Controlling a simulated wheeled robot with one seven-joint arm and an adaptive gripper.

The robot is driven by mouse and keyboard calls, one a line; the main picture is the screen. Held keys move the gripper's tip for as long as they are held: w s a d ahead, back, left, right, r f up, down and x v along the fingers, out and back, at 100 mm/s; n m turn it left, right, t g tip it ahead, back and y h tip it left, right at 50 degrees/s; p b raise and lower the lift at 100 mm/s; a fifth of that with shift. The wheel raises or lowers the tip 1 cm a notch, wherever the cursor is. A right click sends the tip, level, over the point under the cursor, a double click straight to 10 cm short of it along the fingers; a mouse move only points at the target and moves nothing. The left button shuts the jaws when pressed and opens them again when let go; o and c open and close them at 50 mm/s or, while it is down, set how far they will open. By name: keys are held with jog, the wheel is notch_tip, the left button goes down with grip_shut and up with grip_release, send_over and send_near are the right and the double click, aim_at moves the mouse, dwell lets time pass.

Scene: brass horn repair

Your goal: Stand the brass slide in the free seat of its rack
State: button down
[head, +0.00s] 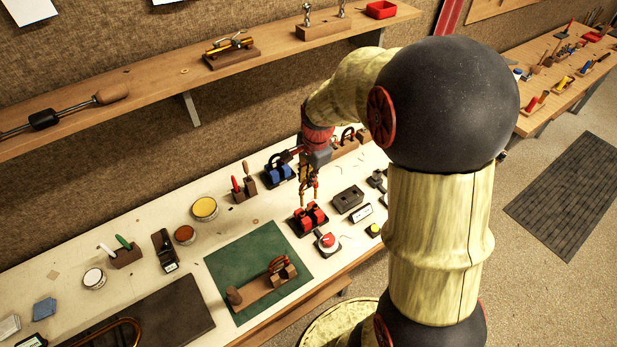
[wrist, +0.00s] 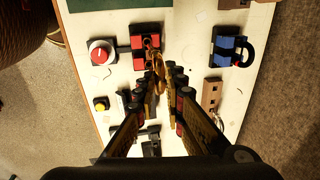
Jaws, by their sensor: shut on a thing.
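My gripper (head: 309,186) is shut on the brass slide (wrist: 160,68), a thin golden piece pointing down from the fingers. In the wrist view the fingertips (wrist: 163,78) partly hide it. The red rack (head: 310,219) stands on the bench directly below the gripper. It also shows in the wrist view (wrist: 138,42), just beyond the fingertips, with the slide overlapping it. I cannot tell whether the slide touches the red rack or hangs just above it; its seats are partly hidden.
A blue rack (head: 277,176) holding a dark looped slide stands behind. A red button (head: 327,241) is close in front, and a dark block (head: 348,199) is to the right. A wooden stand with a looped piece (head: 263,290) lies on the green mat (head: 228,262).

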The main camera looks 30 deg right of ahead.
jog(key=shift+r+p, duration=2.5)
jog(key=shift+r, duration=1.15)
jog(key=shift+d, duration=0.1)
